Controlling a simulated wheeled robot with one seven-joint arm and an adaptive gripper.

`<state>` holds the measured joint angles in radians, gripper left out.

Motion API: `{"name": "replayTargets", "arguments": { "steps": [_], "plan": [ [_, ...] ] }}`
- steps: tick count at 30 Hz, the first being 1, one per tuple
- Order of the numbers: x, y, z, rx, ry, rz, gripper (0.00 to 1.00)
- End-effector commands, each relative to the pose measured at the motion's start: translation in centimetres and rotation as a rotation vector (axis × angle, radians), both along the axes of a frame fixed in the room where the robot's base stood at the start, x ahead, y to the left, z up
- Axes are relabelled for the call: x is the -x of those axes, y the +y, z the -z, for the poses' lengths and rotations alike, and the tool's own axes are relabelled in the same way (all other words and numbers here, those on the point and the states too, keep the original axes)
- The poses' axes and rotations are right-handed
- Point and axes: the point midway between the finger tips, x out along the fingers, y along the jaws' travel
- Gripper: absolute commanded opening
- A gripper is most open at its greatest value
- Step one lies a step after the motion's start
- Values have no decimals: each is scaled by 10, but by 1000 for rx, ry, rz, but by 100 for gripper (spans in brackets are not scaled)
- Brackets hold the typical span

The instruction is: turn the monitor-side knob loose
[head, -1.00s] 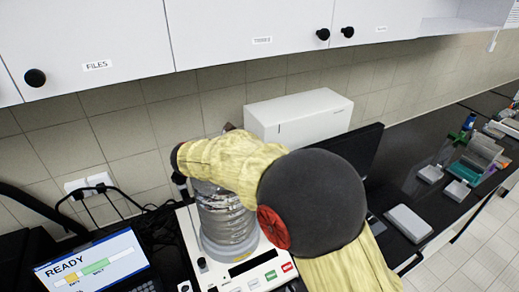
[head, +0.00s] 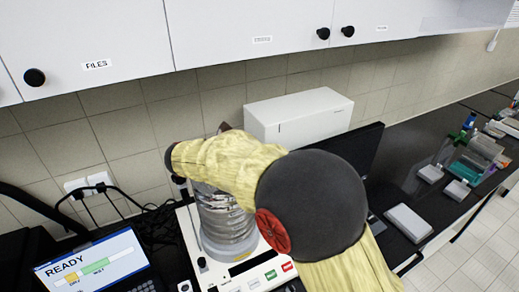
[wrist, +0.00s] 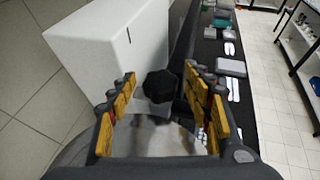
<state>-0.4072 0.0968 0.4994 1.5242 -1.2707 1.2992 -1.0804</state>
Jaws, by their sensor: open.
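A black lobed knob (wrist: 160,86) shows in the wrist view, beyond the pale round top of the sieve stack. It is on the side toward the dark monitor (head: 352,148). My gripper (wrist: 162,92) is open, its yellow-padded fingers left and right of the knob in the picture. I cannot tell whether they touch it. In the head view my arm hides this knob and the gripper. The sieve stack (head: 225,222) stands on the white shaker base (head: 262,272). Another dark knob (head: 179,181) shows at the stack's left.
A white box (head: 298,117) stands behind the shaker against the tiled wall. A screen reading READY (head: 92,262) is at the left. A flat grey device (head: 408,222) lies on the dark bench at right. Cabinets (head: 250,30) hang above.

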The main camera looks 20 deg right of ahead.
Motion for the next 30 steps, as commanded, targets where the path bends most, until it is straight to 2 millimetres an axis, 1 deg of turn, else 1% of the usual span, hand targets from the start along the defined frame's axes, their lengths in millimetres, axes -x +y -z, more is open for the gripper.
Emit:
{"name": "replayTargets", "arguments": {
  "steps": [1,9,15,21,30],
  "plan": [
    [4,9,-4,-1,-2,-5,50],
    [28,54,-25,0,-3,-4,50],
    [40,77,-36,0,-3,-3,50],
    [45,85,-40,0,-1,-2,50],
    [46,84,-40,-4,-2,2,50]
  ]
}}
